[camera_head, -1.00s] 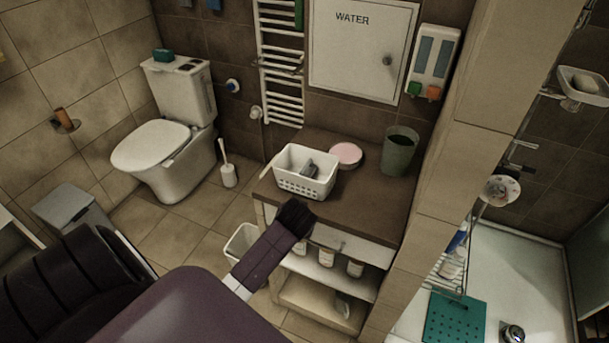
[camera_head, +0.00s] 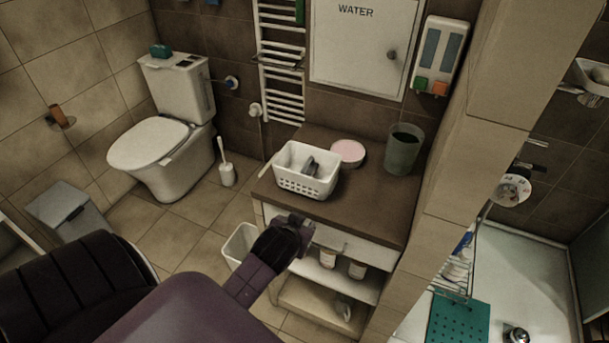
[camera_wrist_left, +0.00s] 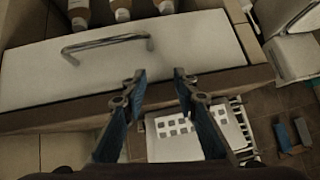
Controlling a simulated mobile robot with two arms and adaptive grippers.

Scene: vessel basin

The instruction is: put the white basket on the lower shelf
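The white basket (camera_head: 306,170) stands on the brown countertop of the cabinet, with a grey item inside. In the left wrist view the basket's perforated wall (camera_wrist_left: 180,126) shows beyond the countertop edge, between and below the fingers. My left gripper (camera_head: 301,232) is in front of the drawer, lower than the basket and apart from it. In the wrist view its two fingers (camera_wrist_left: 159,84) are spread with nothing between them. The lower shelf (camera_head: 305,299) is at the cabinet's bottom, partly hidden by my left arm, with a small pale item on it. My right gripper is out of view.
A pink round box (camera_head: 348,152) and a green-grey cup (camera_head: 402,150) stand behind and right of the basket. Bottles (camera_head: 357,269) stand on the shelf under the drawer. The drawer handle (camera_wrist_left: 105,43) sticks out near my fingers. A white bin (camera_head: 240,245) stands left of the cabinet.

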